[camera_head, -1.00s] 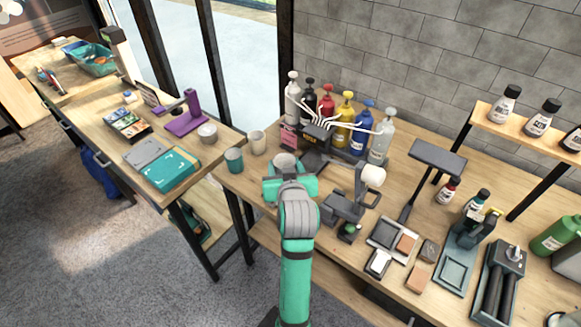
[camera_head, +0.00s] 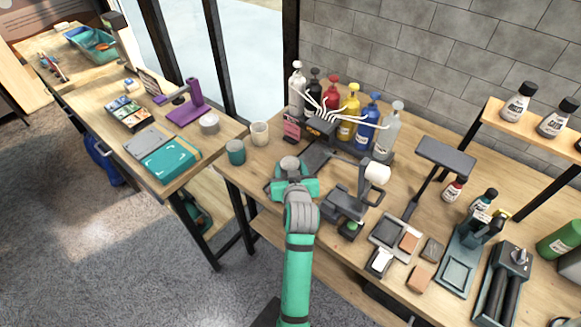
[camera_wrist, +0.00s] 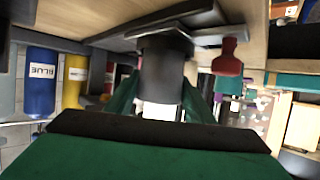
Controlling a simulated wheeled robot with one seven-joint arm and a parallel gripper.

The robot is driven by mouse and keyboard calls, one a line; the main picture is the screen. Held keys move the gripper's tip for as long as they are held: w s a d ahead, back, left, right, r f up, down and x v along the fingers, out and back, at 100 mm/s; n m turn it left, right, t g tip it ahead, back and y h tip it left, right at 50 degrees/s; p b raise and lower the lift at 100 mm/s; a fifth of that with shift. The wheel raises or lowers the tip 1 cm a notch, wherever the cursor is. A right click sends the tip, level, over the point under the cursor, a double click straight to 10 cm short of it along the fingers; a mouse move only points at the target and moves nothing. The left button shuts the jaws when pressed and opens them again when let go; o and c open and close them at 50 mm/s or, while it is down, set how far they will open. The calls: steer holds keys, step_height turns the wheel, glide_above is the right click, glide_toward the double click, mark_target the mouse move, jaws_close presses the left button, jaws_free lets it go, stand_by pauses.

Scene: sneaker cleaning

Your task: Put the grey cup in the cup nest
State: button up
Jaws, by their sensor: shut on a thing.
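My gripper (camera_head: 292,178) is at the table's left front part, seen from behind in the head view. It is shut on the grey cup (camera_head: 290,163), whose top shows just past my green wrist. In the wrist view, a dark grey cylinder, which looks like the cup (camera_wrist: 163,65), stands between the green fingers. It meets or nearly meets a flat dark grey plate (camera_wrist: 205,38); I cannot tell whether they touch. A dark flat piece (camera_head: 315,158) also lies right beside the cup in the head view. I cannot tell for sure which part is the cup nest.
A teal cup (camera_head: 236,152) and a cream cup (camera_head: 259,133) stand left of my gripper. Several pump bottles (camera_head: 350,118) stand behind. A dark stand with a white roll (camera_head: 376,173) is close on the right. A red stamp-like object (camera_wrist: 228,60) shows in the wrist view.

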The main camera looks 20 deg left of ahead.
steer(key=shift+f, duration=0.1)
steer(key=o, duration=0.7)
steer(key=shift+w, duration=0.1)
steer(key=o, duration=0.3)
steer(key=shift+a, duration=0.15)
steer(key=v, duration=1.2)
